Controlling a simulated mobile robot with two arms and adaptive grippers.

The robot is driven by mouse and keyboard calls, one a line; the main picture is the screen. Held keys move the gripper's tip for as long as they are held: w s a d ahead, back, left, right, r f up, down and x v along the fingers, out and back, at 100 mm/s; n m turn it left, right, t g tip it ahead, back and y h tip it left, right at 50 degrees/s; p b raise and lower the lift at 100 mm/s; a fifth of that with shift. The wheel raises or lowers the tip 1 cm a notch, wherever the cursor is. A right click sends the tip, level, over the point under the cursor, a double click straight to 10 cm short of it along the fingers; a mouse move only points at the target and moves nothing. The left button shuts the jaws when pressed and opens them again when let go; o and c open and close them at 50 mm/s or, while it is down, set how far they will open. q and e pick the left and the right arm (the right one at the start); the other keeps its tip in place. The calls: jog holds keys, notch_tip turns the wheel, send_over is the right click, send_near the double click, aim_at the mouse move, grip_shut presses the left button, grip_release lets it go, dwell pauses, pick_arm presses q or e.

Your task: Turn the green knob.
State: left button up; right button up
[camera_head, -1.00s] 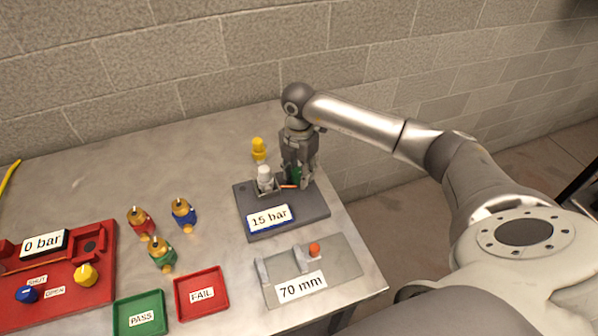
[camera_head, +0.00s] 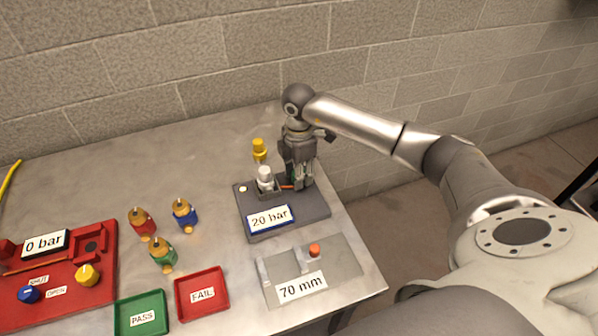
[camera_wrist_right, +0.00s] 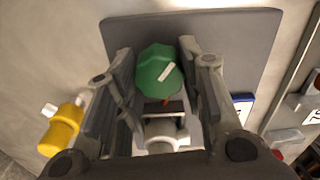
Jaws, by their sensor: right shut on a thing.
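The green knob (camera_wrist_right: 158,71) stands on the grey gauge base, seen from above in the right wrist view, with a white mark line slanting across its top. My right gripper (camera_wrist_right: 158,75) is shut on the knob, one finger on each side. In the head view the right gripper (camera_head: 299,183) points down at the right part of the grey base (camera_head: 292,212) and mostly hides the knob. The base's display (camera_head: 269,217) reads 20 bar. A white fitting (camera_head: 265,178) stands on the base left of the gripper. My left gripper is not in view.
A yellow-capped part (camera_head: 259,147) stands behind the base. A 70 mm gauge plate (camera_head: 345,262) lies in front. Several brass valves (camera_head: 163,252), a green PASS tray (camera_head: 118,322), a red FAIL tray (camera_head: 226,298) and a red 0 bar station (camera_head: 100,268) lie left.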

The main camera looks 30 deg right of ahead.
jog(key=shift+r, duration=0.1)
jog(key=o, duration=1)
jog(key=shift+o, duration=0.2)
notch_tip(320, 180, up, 12)
dwell(0.3)
